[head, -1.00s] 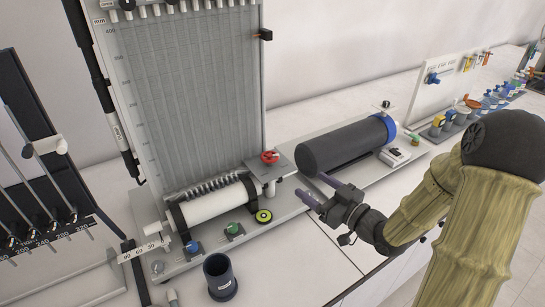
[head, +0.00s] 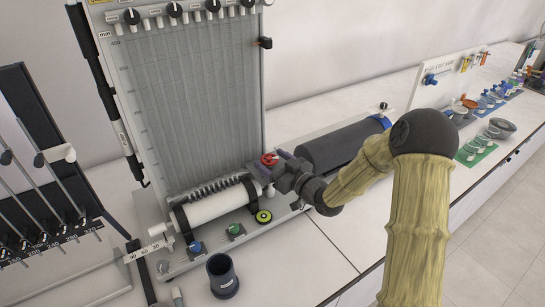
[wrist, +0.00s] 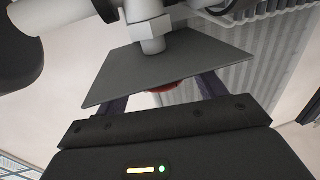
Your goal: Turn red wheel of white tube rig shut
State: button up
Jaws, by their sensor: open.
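The red wheel (head: 269,159) sits at the right end of the white tube rig (head: 215,206), beside the tall ribbed board. My gripper (head: 268,165) is open, with one finger on each side of the wheel as seen in the head view. Whether the fingers touch it I cannot tell. In the wrist view only a sliver of the red wheel (wrist: 164,88) shows, between the two fingers (wrist: 162,95). A grey plate (wrist: 165,65) hides the rest of it.
A dark cylinder (head: 345,145) with a blue end lies just right of my gripper. A yellow-green knob (head: 263,216) and a green valve (head: 235,230) sit in front of the tube. A dark cup (head: 222,276) stands at the front. Bare counter lies to the front right.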

jog(key=shift+w+a, duration=0.4)
jog(key=shift+a, duration=0.05)
jog(key=shift+c, duration=0.2)
jog(key=c, duration=0.9)
jog(key=shift+c, duration=0.2)
